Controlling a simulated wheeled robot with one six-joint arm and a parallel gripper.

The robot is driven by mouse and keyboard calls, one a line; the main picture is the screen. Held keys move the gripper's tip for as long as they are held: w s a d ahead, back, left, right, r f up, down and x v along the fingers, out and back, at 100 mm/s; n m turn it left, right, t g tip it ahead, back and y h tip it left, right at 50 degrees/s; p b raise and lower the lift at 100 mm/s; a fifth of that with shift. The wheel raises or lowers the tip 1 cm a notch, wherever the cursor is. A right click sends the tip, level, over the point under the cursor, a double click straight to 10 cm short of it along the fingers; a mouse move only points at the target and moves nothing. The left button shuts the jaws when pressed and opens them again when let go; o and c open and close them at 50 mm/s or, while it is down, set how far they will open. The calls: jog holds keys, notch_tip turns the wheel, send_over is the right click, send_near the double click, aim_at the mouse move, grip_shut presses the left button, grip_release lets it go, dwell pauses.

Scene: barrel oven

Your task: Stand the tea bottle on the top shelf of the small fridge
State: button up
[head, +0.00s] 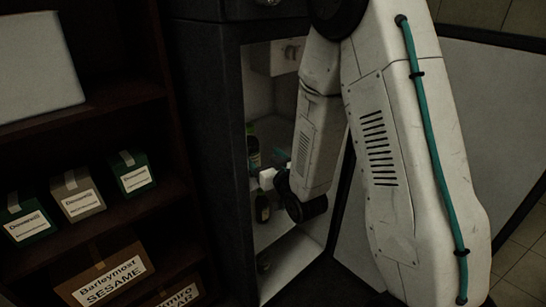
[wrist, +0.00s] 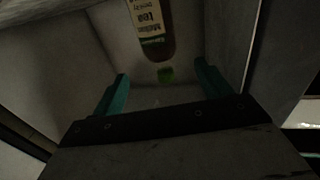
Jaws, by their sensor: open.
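The small fridge (head: 218,110) stands open with my arm reaching in. The tea bottle (head: 253,150) shows in the head view near the left inside wall, at the level of the upper shelf; my wrist partly hides the area around it. In the wrist view the tea bottle (wrist: 150,30) has a brown body, a pale label with upside-down lettering and a green cap towards my fingers. My gripper (wrist: 160,85) is open, its teal fingers apart, with the bottle beyond them. I cannot tell whether its base rests on the shelf. In the head view my gripper (head: 275,160) is mostly hidden.
The open fridge door (head: 490,110) is at the right. A dark wooden shelf unit (head: 125,97) with several boxes stands at the left.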

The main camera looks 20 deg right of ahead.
jog(key=s+r+g, duration=0.5)
jog(key=s, duration=0.6)
jog(key=s+r+g+h, duration=0.1)
jog(key=s+r+g, duration=0.3)
jog(key=s, duration=0.8)
jog(key=s+r+m+g, duration=0.1)
jog(key=s+r+g, duration=0.4)
jog(key=s, duration=0.6)
jog(key=d+g, duration=0.1)
jog(key=g, duration=0.1)
jog(key=shift+s+r+g+h, duration=0.25)
jog(key=shift+r+g+h, duration=0.05)
jog(key=shift+g, duration=0.1)
